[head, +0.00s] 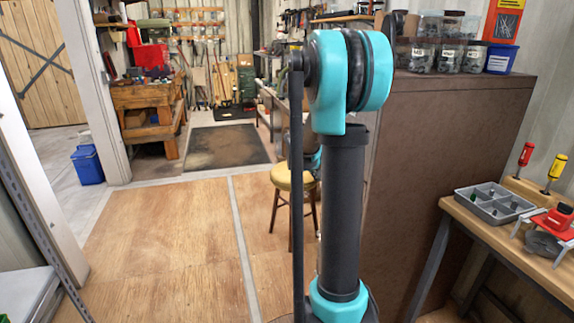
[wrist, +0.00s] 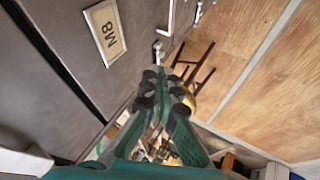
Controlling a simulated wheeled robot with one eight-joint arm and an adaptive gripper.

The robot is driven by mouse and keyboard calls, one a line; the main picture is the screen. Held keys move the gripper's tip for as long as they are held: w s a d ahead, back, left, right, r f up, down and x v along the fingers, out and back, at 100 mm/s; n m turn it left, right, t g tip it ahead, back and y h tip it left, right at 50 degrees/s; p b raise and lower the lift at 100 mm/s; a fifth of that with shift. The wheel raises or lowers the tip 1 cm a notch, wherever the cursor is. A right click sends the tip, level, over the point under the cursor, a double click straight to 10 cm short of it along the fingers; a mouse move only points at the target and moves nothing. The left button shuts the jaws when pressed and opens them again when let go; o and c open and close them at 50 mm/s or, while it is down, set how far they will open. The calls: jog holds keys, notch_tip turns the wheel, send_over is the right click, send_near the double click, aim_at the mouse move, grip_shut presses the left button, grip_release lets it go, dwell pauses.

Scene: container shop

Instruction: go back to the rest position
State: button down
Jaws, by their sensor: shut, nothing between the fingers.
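My gripper (wrist: 165,88) shows in the wrist view with its dark green fingers brought together and nothing between them. It is in the air beside a dark grey drawer front with a label reading M8 (wrist: 107,30). In the head view my teal and black arm stands upright in the middle and hides what is behind it. My gripper cannot be made out clearly there.
A brown cabinet (head: 450,130) with jars (head: 450,55) on top stands close right of my arm. A workbench with a grey tray (head: 495,203) is at the right. A yellow-seated stool (head: 290,180) stands ahead. The wooden floor (head: 165,240) at left is clear.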

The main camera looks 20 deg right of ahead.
jog(key=s+a+f+y, duration=0.2)
jog(key=s+a, duration=0.4)
jog(key=s, duration=0.4)
jog(key=s+a+f+y, duration=0.2)
jog(key=s+a+f, duration=0.2)
jog(key=s+a, duration=0.3)
jog(key=s+a+f+n+y, duration=0.1)
jog(key=s+a+f, duration=0.2)
jog(key=s+a, duration=0.4)
jog(key=s, duration=0.6)
jog(key=shift+y, duration=0.4)
jog(key=shift+s, duration=0.1)
